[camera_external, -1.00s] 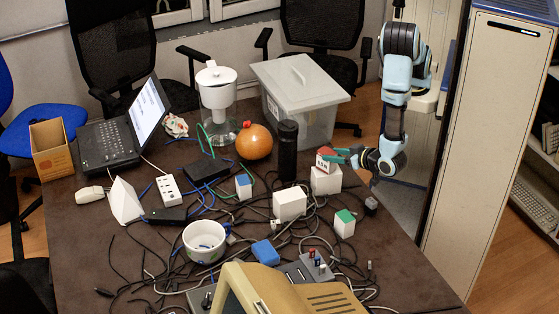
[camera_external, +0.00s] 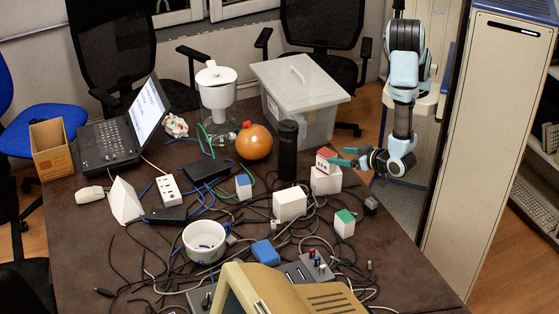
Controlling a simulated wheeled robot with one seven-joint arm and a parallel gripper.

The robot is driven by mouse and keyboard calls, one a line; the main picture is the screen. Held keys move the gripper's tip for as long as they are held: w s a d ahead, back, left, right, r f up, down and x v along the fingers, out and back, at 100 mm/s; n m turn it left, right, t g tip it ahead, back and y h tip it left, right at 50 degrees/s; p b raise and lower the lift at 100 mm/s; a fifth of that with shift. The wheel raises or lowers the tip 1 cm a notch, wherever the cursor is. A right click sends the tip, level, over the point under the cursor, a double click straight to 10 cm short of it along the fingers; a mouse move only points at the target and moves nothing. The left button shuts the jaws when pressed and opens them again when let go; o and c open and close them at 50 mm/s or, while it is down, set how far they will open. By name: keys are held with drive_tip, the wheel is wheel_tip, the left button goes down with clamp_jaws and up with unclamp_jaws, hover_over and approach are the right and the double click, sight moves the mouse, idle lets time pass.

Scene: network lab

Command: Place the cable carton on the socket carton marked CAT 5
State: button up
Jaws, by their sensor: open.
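A small red-topped carton (camera_external: 326,160) with dark print on its white side sits on top of a white carton (camera_external: 326,182) right of the table's middle. The print is too small to read for sure. My gripper (camera_external: 347,158) is just right of the red-topped carton, its green fingers pointing left toward it. The gripper is open and holds nothing. Whether a fingertip still touches the carton I cannot tell. Other small cartons stand nearby: a plain white one (camera_external: 290,204), a green-topped one (camera_external: 344,223) and a blue-topped one (camera_external: 243,187).
A black cylinder (camera_external: 287,151) stands close left of the stacked cartons. A clear lidded bin (camera_external: 300,95) is behind them. Tangled cables, a white bowl (camera_external: 204,242) and a beige monitor (camera_external: 290,292) fill the front. The table's right edge is near my arm.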

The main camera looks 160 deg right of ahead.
drive_tip(key=b+v, duration=0.2)
drive_tip(key=v, duration=0.6)
drive_tip(key=w+d+r+n+t+y, duration=0.1)
drive_tip(key=w+d+n+t+y, duration=0.2)
drive_tip(key=w+t, duration=0.6)
drive_tip(key=w+a+r+n+t+y, duration=0.3)
drive_tip(key=w+a+n+t+y, duration=0.15)
drive_tip(key=w+n, duration=0.25)
drive_tip(key=s+a+n+g+y, duration=0.2)
drive_tip(key=s+n, duration=0.9)
drive_tip(key=s, duration=1.1)
drive_tip(key=g+y, duration=0.2)
drive_tip(key=g, duration=0.2)
drive_tip(key=shift+a+g+y, duration=0.2)
drive_tip(key=shift+g+y, duration=0.15)
